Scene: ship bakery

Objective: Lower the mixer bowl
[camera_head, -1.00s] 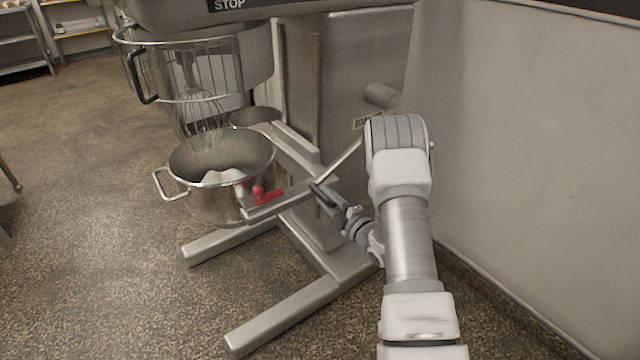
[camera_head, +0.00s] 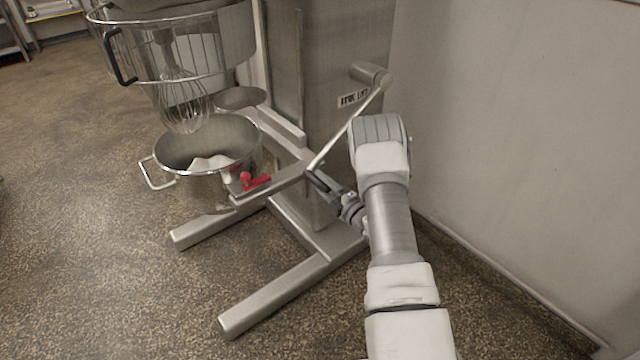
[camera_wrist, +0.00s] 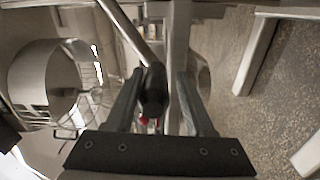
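The steel mixer bowl (camera_head: 196,187) sits low in its cradle arms (camera_head: 270,187), with pale contents inside. The wire whisk (camera_head: 184,103) hangs above it, its lower tip overlapping the bowl opening in the head view. The lift lever (camera_head: 347,129) slants down and left from a hub on the mixer column. My gripper (camera_head: 316,180) is at the lever's lower end. In the wrist view the lever's black knob (camera_wrist: 154,92) lies between my two fingers (camera_wrist: 162,95), nearer the left one. The fingers stand apart, with a gap on the knob's right. Contact is unclear.
The mixer's floor legs (camera_head: 275,293) stretch out below the cradle. A red clamp handle (camera_head: 255,181) sits on the near cradle arm. A wire guard (camera_head: 170,50) surrounds the whisk's top. A pale wall (camera_head: 500,130) stands close on the right. Open floor lies left.

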